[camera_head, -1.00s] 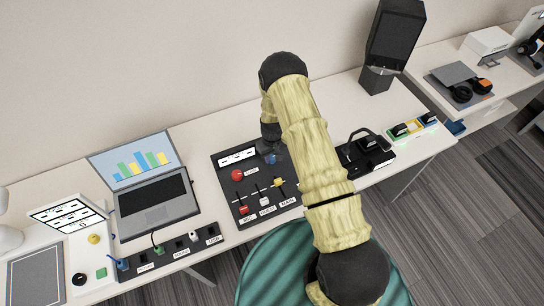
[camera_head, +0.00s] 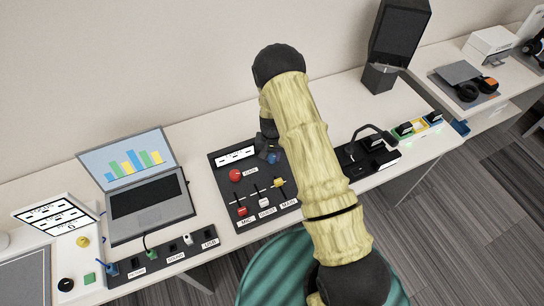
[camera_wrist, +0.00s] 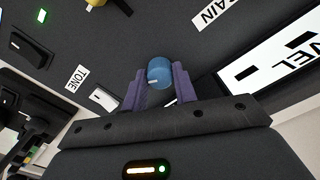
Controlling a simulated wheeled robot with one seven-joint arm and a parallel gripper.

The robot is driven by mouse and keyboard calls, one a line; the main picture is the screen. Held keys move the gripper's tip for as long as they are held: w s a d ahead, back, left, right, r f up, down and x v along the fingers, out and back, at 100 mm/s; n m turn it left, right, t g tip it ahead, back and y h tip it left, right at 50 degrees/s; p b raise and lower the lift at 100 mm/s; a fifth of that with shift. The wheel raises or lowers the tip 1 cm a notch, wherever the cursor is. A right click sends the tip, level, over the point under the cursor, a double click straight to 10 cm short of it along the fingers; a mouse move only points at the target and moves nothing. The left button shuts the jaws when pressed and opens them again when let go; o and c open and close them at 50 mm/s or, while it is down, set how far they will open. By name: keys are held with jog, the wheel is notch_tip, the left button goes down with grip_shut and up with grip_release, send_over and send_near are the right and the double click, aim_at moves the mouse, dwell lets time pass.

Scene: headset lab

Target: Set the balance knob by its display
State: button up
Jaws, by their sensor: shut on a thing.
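A blue knob (camera_wrist: 160,72) with a white pointer mark sits between the two purple fingers of my gripper (camera_wrist: 159,84) in the wrist view. The fingers are shut on its sides. The knob's own label is hidden. In the head view the blue knob (camera_head: 273,158) is partly covered at the upper right of the dark control panel (camera_head: 226,196), with my arm over its right side. A lit white display (camera_head: 235,156) lies left of the knob on the panel. It also shows in the wrist view (camera_wrist: 275,62), cut off at the right, reading part of "LEVEL".
A red knob (camera_head: 236,175) marked GAIN and several sliders are below the display. A laptop (camera_head: 140,190) and a strip of sockets (camera_head: 165,262) stand to the left. A black dock (camera_head: 368,158) is on the right, with a tall dark speaker (camera_head: 398,35) behind. A teal chair (camera_head: 268,268) is in front.

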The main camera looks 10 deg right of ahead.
aim_at(272, 156)
dwell(0.4)
jog(key=o, duration=1)
jog(key=shift+r, duration=0.1)
notch_tip(272, 156, up, 17)
jog(key=b, duration=0.3)
jog(key=shift+r, duration=0.15)
jog(key=s+d+r+n+t, duration=0.1)
jog(key=s+r, duration=0.2)
jog(key=s, duration=0.4)
jog(key=s+d+r+n, duration=0.1)
jog(key=s+d+r, duration=0.1)
jog(key=s, duration=0.5)
jog(key=s+d+r+n+t, duration=0.1)
jog(key=s+d+r, duration=0.1)
jog(key=s+r, duration=0.2)
jog(key=shift+s+t, duration=0.3)
jog(key=shift+s, duration=1.35)
